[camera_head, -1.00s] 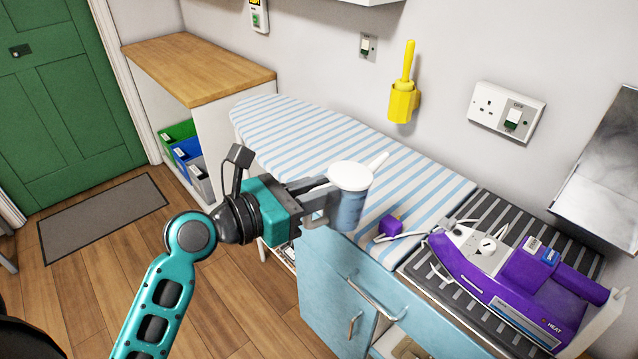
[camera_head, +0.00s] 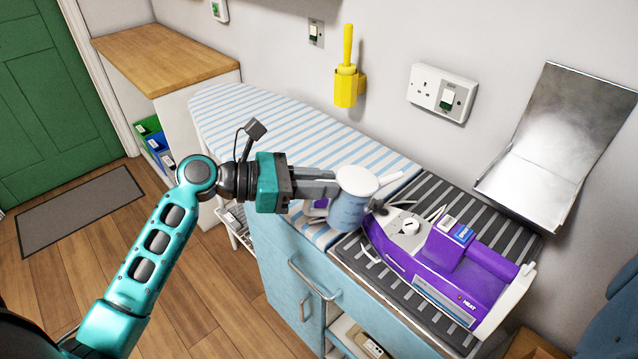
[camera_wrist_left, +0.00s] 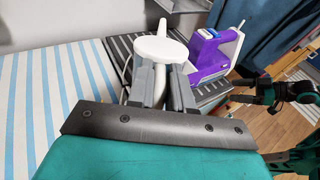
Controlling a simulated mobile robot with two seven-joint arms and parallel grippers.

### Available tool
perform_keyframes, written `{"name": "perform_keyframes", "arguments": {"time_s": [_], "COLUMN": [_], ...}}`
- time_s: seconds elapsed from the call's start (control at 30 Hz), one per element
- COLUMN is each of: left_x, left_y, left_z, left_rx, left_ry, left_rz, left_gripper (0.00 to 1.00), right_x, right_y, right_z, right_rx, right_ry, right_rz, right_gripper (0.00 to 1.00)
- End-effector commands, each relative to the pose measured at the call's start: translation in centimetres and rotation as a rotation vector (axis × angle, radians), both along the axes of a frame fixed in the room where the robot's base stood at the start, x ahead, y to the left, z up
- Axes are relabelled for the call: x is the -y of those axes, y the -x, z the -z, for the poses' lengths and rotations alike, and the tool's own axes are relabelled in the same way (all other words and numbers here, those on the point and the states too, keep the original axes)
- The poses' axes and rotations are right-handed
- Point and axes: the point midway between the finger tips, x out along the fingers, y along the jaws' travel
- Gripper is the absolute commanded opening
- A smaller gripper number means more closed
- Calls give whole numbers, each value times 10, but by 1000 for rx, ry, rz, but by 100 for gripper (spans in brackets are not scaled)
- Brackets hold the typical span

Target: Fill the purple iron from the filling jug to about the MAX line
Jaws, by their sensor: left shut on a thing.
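The filling jug (camera_head: 348,210) is translucent blue-grey with a white lid and a white spout pointing right. My left gripper (camera_head: 332,193) is shut on it and holds it roughly upright, just left of the purple iron (camera_head: 437,262). The iron rests on the dark ribbed mat, with a pale top and a round cap (camera_head: 410,227). In the left wrist view the jug's lid (camera_wrist_left: 158,50) shows between the fingers, with the iron (camera_wrist_left: 210,55) beyond, to the right. The MAX line and water level cannot be made out. A dark gripper, apparently my right (camera_wrist_left: 268,92), shows at right.
The striped ironing board (camera_head: 260,125) lies behind and left of the jug. A small purple part (camera_head: 318,206) is partly hidden behind the gripper. The ribbed mat (camera_head: 480,215) is under the iron, with a metal panel (camera_head: 550,150) behind. A yellow holder (camera_head: 346,88) hangs on the wall.

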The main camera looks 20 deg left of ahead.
Motion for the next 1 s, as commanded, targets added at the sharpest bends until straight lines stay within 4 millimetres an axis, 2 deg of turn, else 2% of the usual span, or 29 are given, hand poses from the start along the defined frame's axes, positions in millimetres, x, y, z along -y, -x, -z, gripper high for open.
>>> {"name": "perform_keyframes", "arguments": {"time_s": [0.1,0.3,0.47,0.6,1.0], "left_x": [-13,-25,-25,-22,-21], "left_y": [-8,-11,-12,-14,-13], "left_z": [-3,-5,0,19,15], "left_rx": [-3,-11,-46,-112,-123], "left_ry": [-11,-23,-85,-207,-207], "left_rz": [88,161,171,171,168], "left_gripper": [0,0,0,0,0], "right_x": [1,0,-1,-3,-3], "right_y": [0,0,0,-1,0], "right_z": [0,0,0,16,11], "right_rx": [0,-1,-1,2,0], "right_ry": [3,1,-3,-9,-9], "right_rz": [-2,-2,1,4,5], "right_gripper": [78,78,78,78,78]}}
